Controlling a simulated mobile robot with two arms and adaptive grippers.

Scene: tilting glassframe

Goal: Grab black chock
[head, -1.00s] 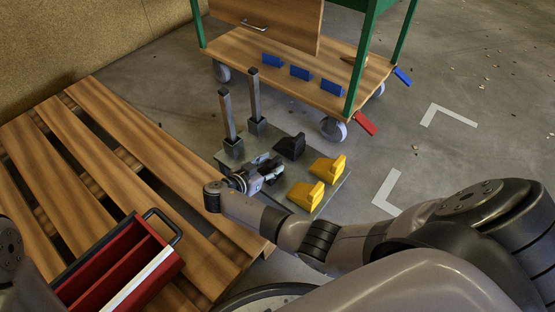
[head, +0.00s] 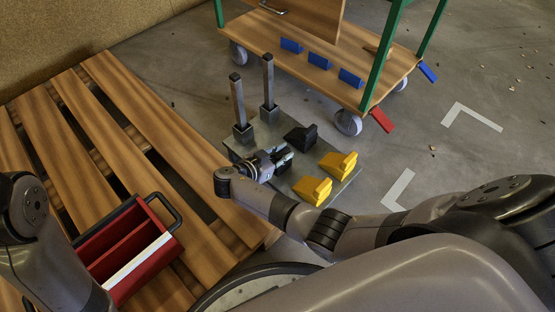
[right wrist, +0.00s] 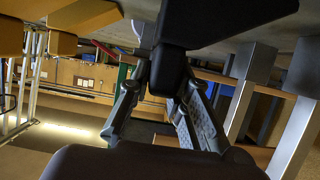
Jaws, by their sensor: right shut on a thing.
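The black chock (head: 301,137) stands on a grey metal plate (head: 268,132) on the floor, beside two yellow chocks (head: 338,165) (head: 313,191). My right gripper (head: 285,157) reaches it from the lower left in the head view. In the right wrist view, the dark chock (right wrist: 220,16) fills the top middle, and its narrow part lies between the two fingers of my right gripper (right wrist: 170,92), which is shut on it. My left arm shows at the left edge of the head view; its gripper is out of view.
Two upright metal posts (head: 238,103) (head: 268,82) rise from the plate's far left. A wooden pallet (head: 125,125) lies at the left with a red toolbox (head: 132,248) on it. A green-framed cart (head: 320,75) with blue blocks stands behind. Floor at the right is clear.

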